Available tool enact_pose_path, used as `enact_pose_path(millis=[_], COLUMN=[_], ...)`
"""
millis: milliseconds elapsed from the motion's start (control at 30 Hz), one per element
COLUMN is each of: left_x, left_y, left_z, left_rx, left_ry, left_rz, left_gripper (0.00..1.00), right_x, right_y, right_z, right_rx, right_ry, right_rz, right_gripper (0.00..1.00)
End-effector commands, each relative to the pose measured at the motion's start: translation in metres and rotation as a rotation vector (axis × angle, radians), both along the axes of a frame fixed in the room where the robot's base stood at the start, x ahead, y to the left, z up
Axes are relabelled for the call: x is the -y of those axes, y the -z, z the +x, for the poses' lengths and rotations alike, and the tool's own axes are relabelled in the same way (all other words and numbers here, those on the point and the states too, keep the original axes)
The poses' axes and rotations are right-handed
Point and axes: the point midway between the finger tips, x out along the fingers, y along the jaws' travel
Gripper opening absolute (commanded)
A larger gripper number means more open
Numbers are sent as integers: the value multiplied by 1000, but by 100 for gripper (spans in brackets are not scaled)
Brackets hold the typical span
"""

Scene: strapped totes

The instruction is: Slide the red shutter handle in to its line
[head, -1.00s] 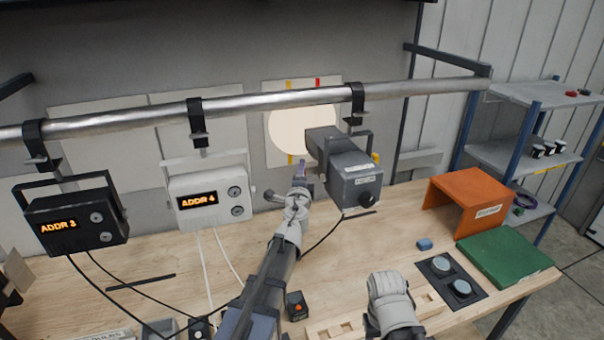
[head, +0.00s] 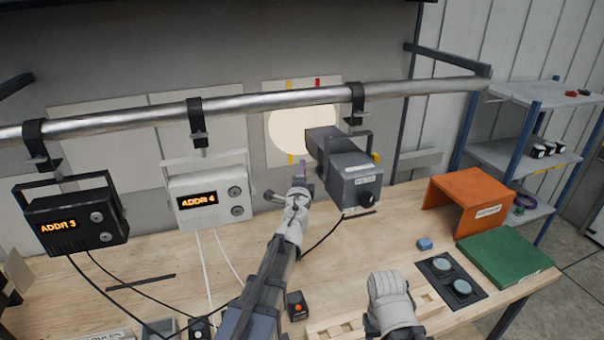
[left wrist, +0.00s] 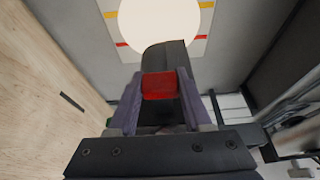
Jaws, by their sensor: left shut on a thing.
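The grey spotlight (head: 352,178) hangs from the rail and throws a round bright disc (head: 299,130) on the wall card. The red shutter handle (left wrist: 159,86) sits between the purple fingers of my left gripper (left wrist: 158,98), which is shut on it. In the head view, my left gripper (head: 301,170) is at the left side of the spotlight, and the handle is hidden there. The card (head: 329,92) has red and yellow marks at its edge. My right gripper (head: 392,298) is low over the bench; its fingers cannot be made out.
A metal rail (head: 250,101) crosses above the bench. A white ADDR 4 box (head: 208,188) and a black ADDR 3 box (head: 72,222) hang left of the spotlight.

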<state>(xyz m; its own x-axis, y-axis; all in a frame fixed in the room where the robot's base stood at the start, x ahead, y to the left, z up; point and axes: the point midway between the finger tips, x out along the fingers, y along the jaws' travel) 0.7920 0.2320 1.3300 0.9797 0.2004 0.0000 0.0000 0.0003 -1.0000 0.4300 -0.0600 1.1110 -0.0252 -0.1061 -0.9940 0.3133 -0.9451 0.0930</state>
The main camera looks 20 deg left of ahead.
Motion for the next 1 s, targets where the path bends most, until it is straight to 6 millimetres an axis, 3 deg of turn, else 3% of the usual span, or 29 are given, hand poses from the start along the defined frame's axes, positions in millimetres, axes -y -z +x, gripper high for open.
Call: enact_pose_path(millis=[267,533,800,833,1000], left_x=[1,30,32,32,32], left_y=[1,1,1,1,0], left_z=[0,21,20,20,20], left_rx=[0,0,0,0,0], left_ry=[2,4,1,1,1], left_rz=[-1,-1,-1,-1,-1], left_gripper=[0,0,0,51,70], right_x=[0,0,0,0,0], right_y=[0,0,1,1,0], right_z=[0,0,0,0,0], right_rx=[0,0,0,0,0], right_ry=[0,0,0,0,0], right_rz=[0,0,0,0,0], right_gripper=[50,50,50,50,50])
